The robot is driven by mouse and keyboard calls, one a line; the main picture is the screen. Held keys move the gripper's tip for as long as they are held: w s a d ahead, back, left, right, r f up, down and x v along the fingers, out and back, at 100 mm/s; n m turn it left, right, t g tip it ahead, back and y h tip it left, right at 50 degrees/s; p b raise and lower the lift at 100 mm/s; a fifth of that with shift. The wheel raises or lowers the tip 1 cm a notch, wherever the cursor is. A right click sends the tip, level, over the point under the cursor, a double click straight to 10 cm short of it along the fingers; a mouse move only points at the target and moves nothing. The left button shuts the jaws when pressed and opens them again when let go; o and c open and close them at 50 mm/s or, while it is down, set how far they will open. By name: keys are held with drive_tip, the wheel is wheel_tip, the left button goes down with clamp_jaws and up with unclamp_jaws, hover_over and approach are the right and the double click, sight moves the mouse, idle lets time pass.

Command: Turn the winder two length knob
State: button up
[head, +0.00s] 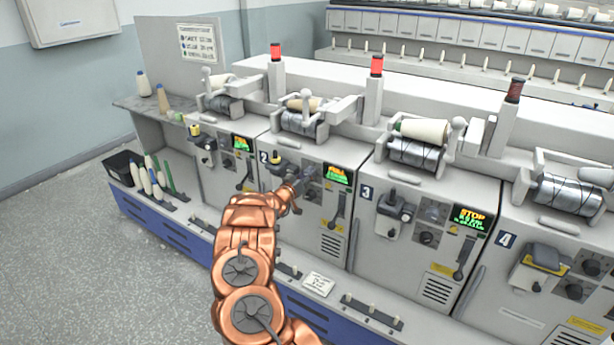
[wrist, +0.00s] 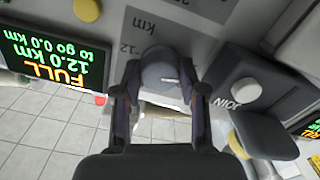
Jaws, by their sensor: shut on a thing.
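Winder two, marked "2" (head: 265,157), stands left of middle in the head view. In the wrist view a rounded grey knob (wrist: 162,72) sits on a darker grey dial plate marked "12 km" (wrist: 150,30). My gripper (wrist: 161,98) has one dark finger on each side of this knob and is shut on it. In the head view my gripper (head: 296,186) is at winder two's front panel and hides the knob. Winder two's display (head: 338,175) is lit green and orange; in the wrist view it reads upside down "FULL 12.0 km, to go 0.0 km" (wrist: 57,55).
A dark splicer-like part (wrist: 270,135) with a yellow piece sits close to my gripper's right in the wrist view. Winder three (head: 367,192), its display showing STOP, and winder four (head: 506,240) stand to the right.

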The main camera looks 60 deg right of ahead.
drive_tip(key=shift+f, duration=0.15)
drive_tip(key=o, duration=1.1)
drive_tip(key=shift+o, duration=0.2)
drive_tip(key=shift+a, duration=0.2)
drive_tip(key=a, duration=1.1)
drive_tip(key=shift+s+a, duration=0.25)
drive_tip(key=shift+a, duration=0.05)
